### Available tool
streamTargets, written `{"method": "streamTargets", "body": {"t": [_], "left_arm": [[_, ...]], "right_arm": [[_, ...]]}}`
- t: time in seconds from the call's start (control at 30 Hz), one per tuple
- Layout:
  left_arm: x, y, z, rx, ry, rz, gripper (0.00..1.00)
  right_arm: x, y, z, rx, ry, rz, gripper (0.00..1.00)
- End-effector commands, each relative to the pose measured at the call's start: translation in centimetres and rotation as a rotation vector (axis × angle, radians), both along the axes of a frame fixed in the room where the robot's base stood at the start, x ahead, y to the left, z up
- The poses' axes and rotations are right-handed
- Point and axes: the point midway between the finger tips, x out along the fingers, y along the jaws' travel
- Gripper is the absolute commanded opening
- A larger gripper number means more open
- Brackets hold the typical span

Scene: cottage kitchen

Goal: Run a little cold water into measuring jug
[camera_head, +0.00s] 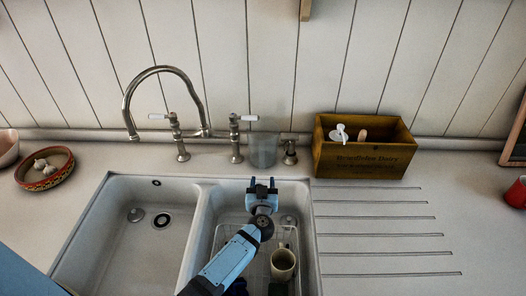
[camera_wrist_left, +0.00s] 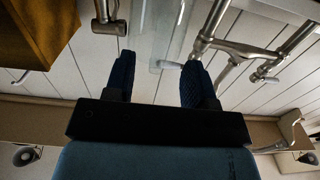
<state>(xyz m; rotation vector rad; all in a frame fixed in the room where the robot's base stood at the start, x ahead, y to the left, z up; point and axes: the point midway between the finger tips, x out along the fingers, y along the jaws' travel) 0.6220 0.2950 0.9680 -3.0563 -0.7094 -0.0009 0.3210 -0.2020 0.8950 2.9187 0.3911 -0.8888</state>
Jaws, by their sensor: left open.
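The clear measuring jug (camera_head: 263,150) stands upright on the counter behind the right basin, just right of the tap's right handle. My left gripper (camera_head: 261,183) is open and empty over the back of the right basin, in front of the jug and pointing at it. In the left wrist view the jug (camera_wrist_left: 165,28) shows as faint glass beyond and between the open fingertips (camera_wrist_left: 158,60); I see no contact. The steel bridge tap (camera_head: 190,95) has its spout curving over the left basin. Its handles have white levers, left (camera_head: 160,116) and right (camera_head: 248,118). No water shows.
The left basin (camera_head: 135,240) is empty. The right basin holds a wire rack (camera_head: 258,262) with a mug (camera_head: 283,263). A wooden crate (camera_head: 365,160) with bottles stands right of the jug, a dark-topped fitting (camera_head: 290,150) between them. A bowl of garlic (camera_head: 45,168) is far left.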

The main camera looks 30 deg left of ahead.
Motion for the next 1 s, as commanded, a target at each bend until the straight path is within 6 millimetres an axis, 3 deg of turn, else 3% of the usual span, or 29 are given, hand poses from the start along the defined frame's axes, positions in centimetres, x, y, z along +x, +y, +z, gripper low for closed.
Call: {"method": "streamTargets", "body": {"t": [0.03, 0.3, 0.6, 0.9, 0.93, 1.0], "left_arm": [[0.8, 0.4, -0.3, 0.0, -0.002, 0.001, 0.5], [2.6, 1.4, -0.2, 0.0, -0.001, 0.001, 0.5], [6.1, 3.5, -0.1, 0.0, -0.002, 0.001, 0.5], [6.6, 3.7, 0.2, 0.001, 0.0, 0.0, 0.5], [6.6, 3.7, 0.2, 0.001, 0.0, 0.0, 0.48], [6.6, 3.7, 0.2, 0.001, 0.0, 0.0, 0.32]], "right_arm": [[0.0, 0.1, -0.8, 0.001, 0.0, 0.002, 0.49], [0.8, 0.4, -1.2, 0.007, -0.014, 0.006, 0.49], [0.6, 1.1, -4.2, 0.015, -0.004, 0.02, 0.49], [0.6, 1.0, -4.5, 0.013, -0.004, 0.02, 0.49], [0.6, 1.0, -4.5, 0.012, -0.004, 0.019, 0.49], [0.6, 0.9, -4.5, 0.011, -0.006, 0.019, 0.49]]}}
